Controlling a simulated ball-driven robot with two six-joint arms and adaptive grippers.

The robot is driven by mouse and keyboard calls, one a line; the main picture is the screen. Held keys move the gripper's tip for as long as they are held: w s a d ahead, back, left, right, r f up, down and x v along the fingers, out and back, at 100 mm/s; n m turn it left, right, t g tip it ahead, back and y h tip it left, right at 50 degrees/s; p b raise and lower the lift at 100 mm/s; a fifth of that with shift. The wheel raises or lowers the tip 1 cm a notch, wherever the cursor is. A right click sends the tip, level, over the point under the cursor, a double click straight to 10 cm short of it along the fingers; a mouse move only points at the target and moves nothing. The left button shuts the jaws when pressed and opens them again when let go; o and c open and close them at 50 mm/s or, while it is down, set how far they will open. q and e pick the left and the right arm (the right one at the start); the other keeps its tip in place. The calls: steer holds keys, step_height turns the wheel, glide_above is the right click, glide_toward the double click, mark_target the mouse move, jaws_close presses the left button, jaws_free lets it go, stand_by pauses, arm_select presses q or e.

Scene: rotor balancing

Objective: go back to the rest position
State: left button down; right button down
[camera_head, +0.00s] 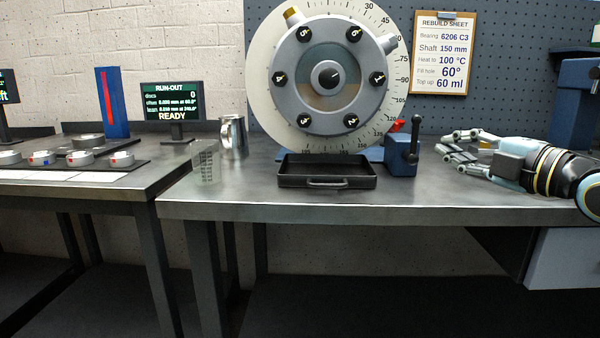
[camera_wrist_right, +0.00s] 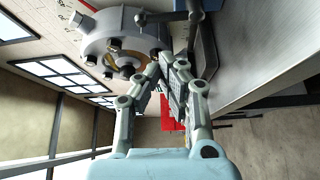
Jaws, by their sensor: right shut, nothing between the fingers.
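My right gripper (camera_head: 452,148) comes in from the right in the head view, above the right part of the metal bench (camera_head: 450,200). Its fingers point left toward the rotor (camera_head: 330,80) and are apart from it. In the right wrist view my right gripper (camera_wrist_right: 165,62) has its fingertips together with nothing between them. The rotor also shows in that view (camera_wrist_right: 110,35), beyond the fingertips. My left gripper is in neither view.
A black tray (camera_head: 327,174) sits below the rotor. A blue block with a lever (camera_head: 402,160) stands between the tray and my right gripper. A steel jug (camera_head: 233,137) and a clear beaker (camera_head: 205,162) stand left. A blue press (camera_head: 578,95) stands at the far right.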

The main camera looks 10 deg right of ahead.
steer(key=s+a+f+m+g+h, duration=0.25)
steer(key=s+f+m+g, duration=0.2)
steer(key=s+f, duration=0.4)
steer(key=s+a+f+m+g+h, duration=0.1)
steer(key=s+a+f+m+g, duration=0.3)
steer(key=f, duration=0.7)
steer(key=s+f+m+g+h, duration=0.1)
steer(key=s+f+m+g, duration=0.2)
steer(key=s, duration=0.4)
steer(key=s+a+f+m+g+h, duration=0.1)
steer(key=s+f+m, duration=0.1)
steer(key=s+m, duration=0.4)
steer(key=s+f+m+g+h, duration=0.1)
steer(key=s+f+m+g, duration=0.2)
steer(key=s, duration=0.6)
step_height(320, 180, down, 21)
steer(key=s+d+p, duration=0.2)
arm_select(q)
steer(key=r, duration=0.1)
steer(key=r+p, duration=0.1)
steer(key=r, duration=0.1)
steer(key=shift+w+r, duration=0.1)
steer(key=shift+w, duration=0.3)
arm_select(e)
steer(key=s+d+f+g, duration=0.1)
steer(key=s+f, duration=1.4)
steer(key=s, duration=0.4)
steer(key=shift+s, duration=0.2)
